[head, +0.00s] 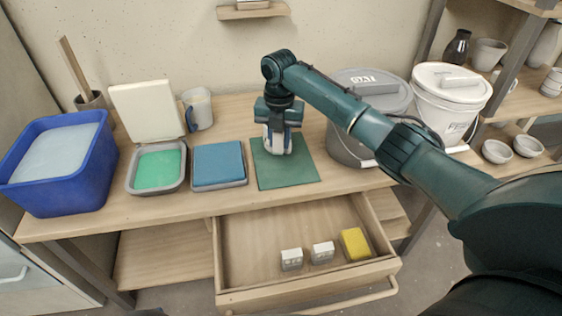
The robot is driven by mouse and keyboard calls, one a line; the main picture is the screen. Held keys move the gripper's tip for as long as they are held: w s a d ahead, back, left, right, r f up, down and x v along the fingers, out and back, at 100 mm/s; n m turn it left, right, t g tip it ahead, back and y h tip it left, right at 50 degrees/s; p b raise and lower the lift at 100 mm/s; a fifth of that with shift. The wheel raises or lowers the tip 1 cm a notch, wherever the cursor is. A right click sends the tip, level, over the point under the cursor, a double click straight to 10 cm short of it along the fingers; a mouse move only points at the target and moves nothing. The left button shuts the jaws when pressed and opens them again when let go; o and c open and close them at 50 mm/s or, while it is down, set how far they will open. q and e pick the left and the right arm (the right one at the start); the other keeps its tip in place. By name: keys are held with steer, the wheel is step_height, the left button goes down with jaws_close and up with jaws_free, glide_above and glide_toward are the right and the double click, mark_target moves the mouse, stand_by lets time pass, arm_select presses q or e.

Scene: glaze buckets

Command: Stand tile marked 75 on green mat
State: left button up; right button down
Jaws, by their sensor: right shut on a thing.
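The green mat (292,177) lies flat on the bench, between the blue-topped tray and the grey bucket. My right gripper (277,143) points down over the back left part of the mat and is shut on a pale tile (277,146). The tile is mostly hidden by the fingers, and I cannot read a number on it or tell whether it touches the mat. Two whitish tiles, one on the left (291,259) and one on the right (322,252), sit in the open drawer; their marks are too small to read. My left gripper is not in view.
A yellow block (354,244) lies in the open drawer (250,235), which juts out below the bench. A grey bucket (345,148) and a white bucket (450,100) stand right of the mat. Left are a blue-topped tray (218,165), a green-filled tray (158,169), a mug (199,108) and a blue tub (75,180).

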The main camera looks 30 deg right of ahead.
mark_target(280, 172)
arm_select(q)
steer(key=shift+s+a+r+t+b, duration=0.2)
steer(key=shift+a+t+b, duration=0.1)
steer(key=shift+b, duration=0.35)
arm_select(e)
step_height(280, 172, down, 8)
steer(key=shift+f, duration=0.25)
steer(key=shift+f, duration=0.1)
steer(key=c, duration=1.2)
jaws_free()
